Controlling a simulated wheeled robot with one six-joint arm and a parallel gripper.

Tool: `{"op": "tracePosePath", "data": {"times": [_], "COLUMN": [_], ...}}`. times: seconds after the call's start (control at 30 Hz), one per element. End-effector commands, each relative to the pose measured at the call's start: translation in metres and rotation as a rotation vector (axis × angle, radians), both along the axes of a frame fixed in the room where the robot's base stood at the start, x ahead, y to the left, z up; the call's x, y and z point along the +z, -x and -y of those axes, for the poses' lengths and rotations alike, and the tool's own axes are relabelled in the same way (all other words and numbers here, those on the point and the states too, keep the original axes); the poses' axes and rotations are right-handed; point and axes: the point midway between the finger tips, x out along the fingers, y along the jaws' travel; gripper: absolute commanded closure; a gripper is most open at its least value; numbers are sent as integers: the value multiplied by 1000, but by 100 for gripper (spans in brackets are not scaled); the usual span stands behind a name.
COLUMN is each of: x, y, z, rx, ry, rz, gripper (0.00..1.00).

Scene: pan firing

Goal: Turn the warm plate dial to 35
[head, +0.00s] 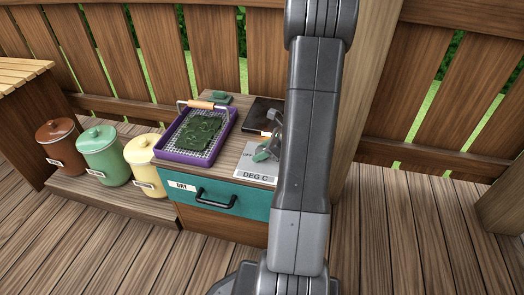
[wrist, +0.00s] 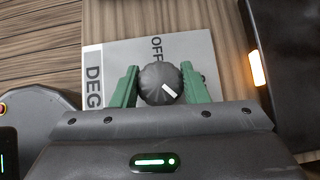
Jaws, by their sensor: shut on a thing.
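The warm plate dial (wrist: 160,84) is a dark ribbed round knob with a white pointer mark. In the wrist view the mark points to the lower right. The dial sits on a grey scale plate (wrist: 203,48) with "OFF" and "DEG" lettering; other markings are hidden under my gripper. My gripper (wrist: 159,86) has green fingers, one on each side of the dial, shut on it. In the head view the scale plate (head: 255,176) lies on the cabinet top, my gripper (head: 263,154) is over it, and the dial is hidden.
The dark warm plate (head: 262,117) lies behind the scale plate. A purple tray (head: 203,158) with dark green leaves stands to the left on the cabinet. Brown (head: 58,139), green (head: 104,156) and cream (head: 146,165) canisters stand further left. The teal drawer (head: 235,202) labelled "DRY" is closed.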

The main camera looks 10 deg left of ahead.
Motion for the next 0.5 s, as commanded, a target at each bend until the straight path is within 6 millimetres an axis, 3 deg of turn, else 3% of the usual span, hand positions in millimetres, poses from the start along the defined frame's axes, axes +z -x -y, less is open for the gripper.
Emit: {"op": "tracePosePath", "data": {"times": [0.27, 0.5], "x": [3, 5], "y": [0, 0], "z": [0, 0], "rx": [108, 303], "ry": [-2, -1], "rz": [-2, -3], "gripper": [82, 82]}}
